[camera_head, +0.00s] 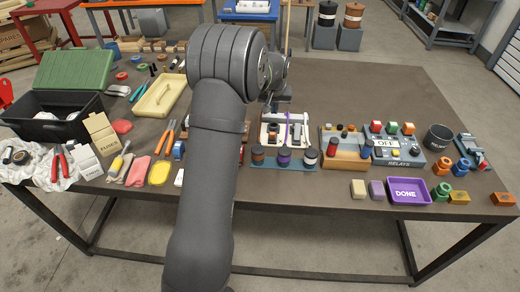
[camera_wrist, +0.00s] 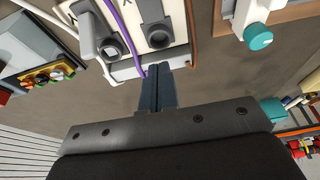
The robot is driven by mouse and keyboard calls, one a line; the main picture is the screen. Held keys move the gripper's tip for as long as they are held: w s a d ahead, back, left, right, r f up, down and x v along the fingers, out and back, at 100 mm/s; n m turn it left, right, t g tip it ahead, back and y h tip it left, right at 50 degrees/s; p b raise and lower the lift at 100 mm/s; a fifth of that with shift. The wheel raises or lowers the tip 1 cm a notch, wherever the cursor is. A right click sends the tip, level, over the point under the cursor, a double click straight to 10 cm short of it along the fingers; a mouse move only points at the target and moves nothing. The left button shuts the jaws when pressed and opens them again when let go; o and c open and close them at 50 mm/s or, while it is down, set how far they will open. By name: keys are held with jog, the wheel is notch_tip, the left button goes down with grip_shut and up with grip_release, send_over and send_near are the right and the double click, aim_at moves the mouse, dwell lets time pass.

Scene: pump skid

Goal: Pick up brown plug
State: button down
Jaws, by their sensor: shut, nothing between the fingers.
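My gripper (camera_wrist: 157,75) is shut and empty, its two dark blue fingers together at the edge of a white panel (camera_wrist: 125,72). The panel carries grey socketed fittings (camera_wrist: 158,38), with a purple cable (camera_wrist: 128,35) and a brown cable (camera_wrist: 191,25) running along it. The fingertips are not clear in the head view.
A blue rack (camera_head: 270,167) with several dark, colour-banded pieces stands in front of the panel. A wooden tray (camera_head: 345,161), a relay box (camera_head: 398,155) and a purple DONE tray (camera_head: 408,196) are to the right.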

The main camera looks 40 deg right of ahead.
dwell(0.4)
jog(key=c, duration=0.7)
grip_release()
jog(key=shift+c, duration=0.2)
notch_tip(320, 180, up, 10)
jog(key=m+g+y, duration=0.2)
jog(key=m, duration=0.5)
send_over(259, 148)
jog(key=f, duration=1.1)
jog(key=shift+w+a+f, duration=0.15)
jog(key=shift+a+f, duration=0.05)
jog(key=shift+f, duration=0.05)
jog(key=shift+s+f, duration=0.2)
jog(key=shift+f, duration=2.55)
